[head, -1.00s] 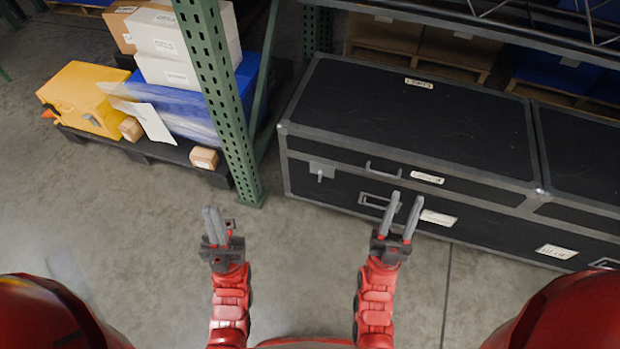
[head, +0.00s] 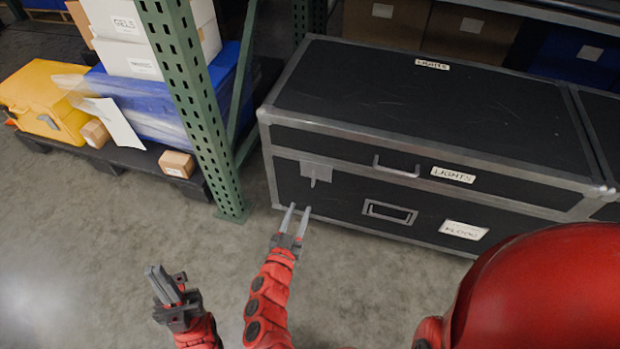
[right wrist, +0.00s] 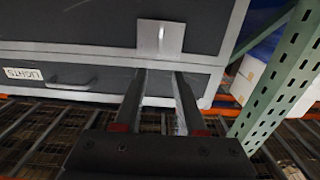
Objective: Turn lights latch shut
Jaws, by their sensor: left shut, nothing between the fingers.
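The lights case (head: 430,95) is a long black case with grey metal edges and LIGHTS labels. Its latch (head: 316,173) is a grey plate across the lid seam at the left of the front, with a small lever pointing roughly downward. The latch also shows at the top of the right wrist view (right wrist: 160,38). My right gripper (head: 298,208) is open and empty, below and slightly left of the latch, apart from it in the head view. In the right wrist view its fingers (right wrist: 160,73) point toward the latch. My left gripper (head: 155,268) is shut and empty, low over the floor.
A green perforated rack post (head: 190,105) stands just left of the case. Left of it, a pallet holds a yellow case (head: 45,100), a blue tote (head: 150,105) and boxes. A handle (head: 395,168) sticks out from the case front. The floor in front is clear.

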